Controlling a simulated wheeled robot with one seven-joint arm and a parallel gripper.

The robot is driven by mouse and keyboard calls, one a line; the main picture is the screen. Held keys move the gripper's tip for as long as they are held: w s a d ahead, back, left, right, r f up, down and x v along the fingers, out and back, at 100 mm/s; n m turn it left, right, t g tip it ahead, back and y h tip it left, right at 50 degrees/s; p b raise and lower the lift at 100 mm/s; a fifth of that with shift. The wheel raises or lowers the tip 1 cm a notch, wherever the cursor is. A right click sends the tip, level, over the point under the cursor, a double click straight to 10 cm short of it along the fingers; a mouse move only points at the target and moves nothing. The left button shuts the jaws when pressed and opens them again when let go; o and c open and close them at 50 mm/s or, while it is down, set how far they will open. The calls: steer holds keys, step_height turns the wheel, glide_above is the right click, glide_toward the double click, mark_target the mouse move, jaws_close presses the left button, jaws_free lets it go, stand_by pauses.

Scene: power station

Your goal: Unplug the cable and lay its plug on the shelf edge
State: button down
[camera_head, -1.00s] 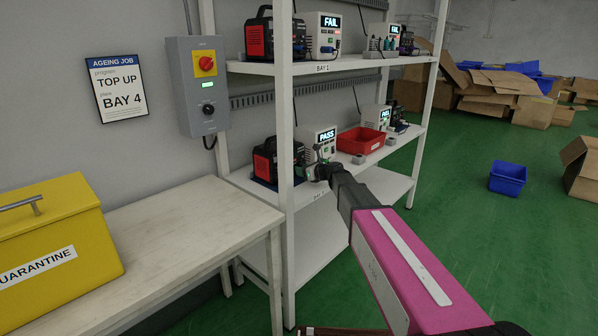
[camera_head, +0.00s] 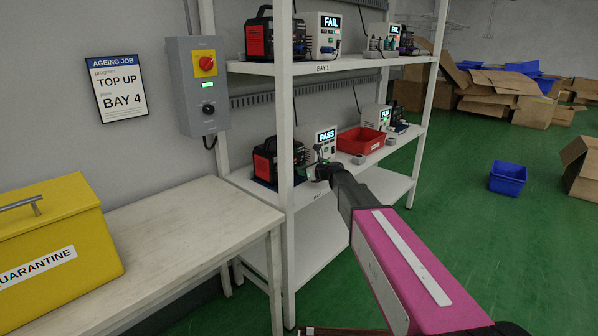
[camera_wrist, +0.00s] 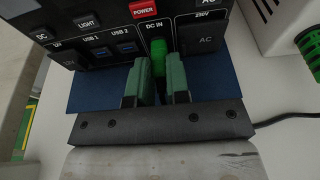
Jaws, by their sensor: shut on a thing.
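In the wrist view, a green plug (camera_wrist: 158,58) sits upright at the DC IN port of a black power station (camera_wrist: 100,35); it looks inserted. My gripper (camera_wrist: 158,85) has its two green-padded fingers on either side of the plug, shut on it. The plug's lower part and its cable are hidden behind the gripper body. In the head view, the red and black power station (camera_head: 265,160) stands on the lower shelf (camera_head: 243,179), and my gripper (camera_head: 318,172) is at the shelf's front. The plug is too small to make out there.
A charger box reading PASS (camera_head: 326,137) stands beside the power station, with a red bin (camera_head: 360,141) further right. A white shelf post (camera_head: 284,220) stands just left of my gripper. A dark cable (camera_wrist: 285,116) runs off right in the wrist view.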

mark_target(319, 188)
steer(key=shift+s+d, duration=0.1)
steer(key=shift+d, duration=0.05)
steer(key=shift+f+v, duration=0.2)
steer(key=shift+v, duration=0.7)
steer(key=shift+f+v, duration=0.25)
steer(key=shift+v, duration=0.65)
steer(key=shift+s+d, duration=0.1)
steer(key=shift+d, duration=0.05)
steer(key=shift+f+v, duration=0.2)
steer(key=shift+v, duration=0.55)
steer(key=shift+f+v, duration=0.15)
steer(key=shift+v, duration=0.6)
steer(key=shift+f+v, duration=0.2)
steer(key=shift+v, duration=0.6)
steer(key=shift+s, duration=0.1)
steer(key=shift+f, duration=1.45)
steer(key=c, duration=1)
jaws_free()
steer(key=shift+d, duration=0.1)
